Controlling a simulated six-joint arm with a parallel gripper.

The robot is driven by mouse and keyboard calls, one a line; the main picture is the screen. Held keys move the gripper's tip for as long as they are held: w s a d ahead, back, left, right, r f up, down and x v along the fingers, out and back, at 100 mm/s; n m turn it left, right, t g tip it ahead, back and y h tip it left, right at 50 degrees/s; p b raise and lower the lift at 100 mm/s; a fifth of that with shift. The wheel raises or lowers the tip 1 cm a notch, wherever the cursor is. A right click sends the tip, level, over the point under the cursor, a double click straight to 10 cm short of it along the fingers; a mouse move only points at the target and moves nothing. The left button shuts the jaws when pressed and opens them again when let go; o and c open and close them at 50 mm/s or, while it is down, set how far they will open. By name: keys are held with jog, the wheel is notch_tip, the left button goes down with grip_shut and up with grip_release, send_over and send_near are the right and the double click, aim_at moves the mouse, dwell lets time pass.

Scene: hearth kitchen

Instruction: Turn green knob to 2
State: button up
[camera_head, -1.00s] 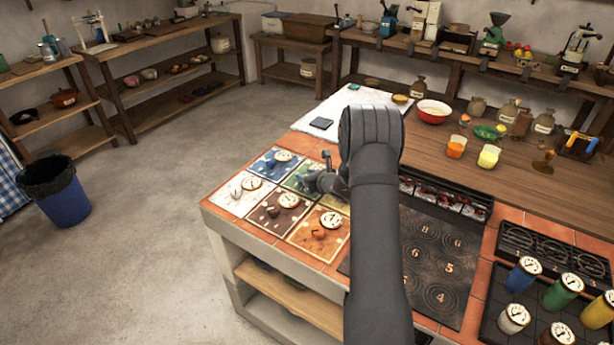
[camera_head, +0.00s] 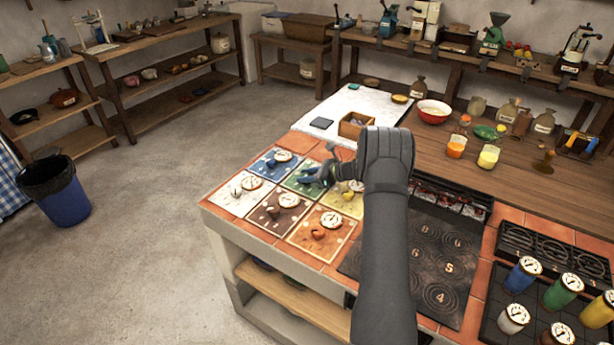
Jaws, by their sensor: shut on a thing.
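The green panel (camera_head: 291,184) lies in the back row of coloured dial panels on the tiled counter, between the blue and yellow panels. My gripper (camera_head: 308,177) is low over this panel, reaching in from the right. It is shut on the green knob, which is mostly hidden by the fingers. The green panel's dial and the pointer's reading cannot be made out.
Close around are the blue panel (camera_head: 264,164), yellow panel (camera_head: 350,207), white panel (camera_head: 228,203), brown panel (camera_head: 272,222) and orange panel (camera_head: 311,243), with their own knobs and dials. A small wooden box (camera_head: 355,124) stands behind. The dark stove plate (camera_head: 437,262) is at right.

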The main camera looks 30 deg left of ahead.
jog(key=n+g+h, duration=0.1)
jog(key=n+g, duration=0.2)
jog(key=n+g+h, duration=0.2)
jog(key=g, duration=0.1)
jog(key=shift+n, duration=0.4)
jog(key=shift+n+g+h, duration=0.3)
jog(key=shift+n+g, duration=0.1)
jog(key=o, duration=1)
jog(key=shift+c, duration=0.2)
jog(key=v, duration=0.5)
jog(key=shift+w, duration=0.1)
notch_tip(320, 180, up, 7)
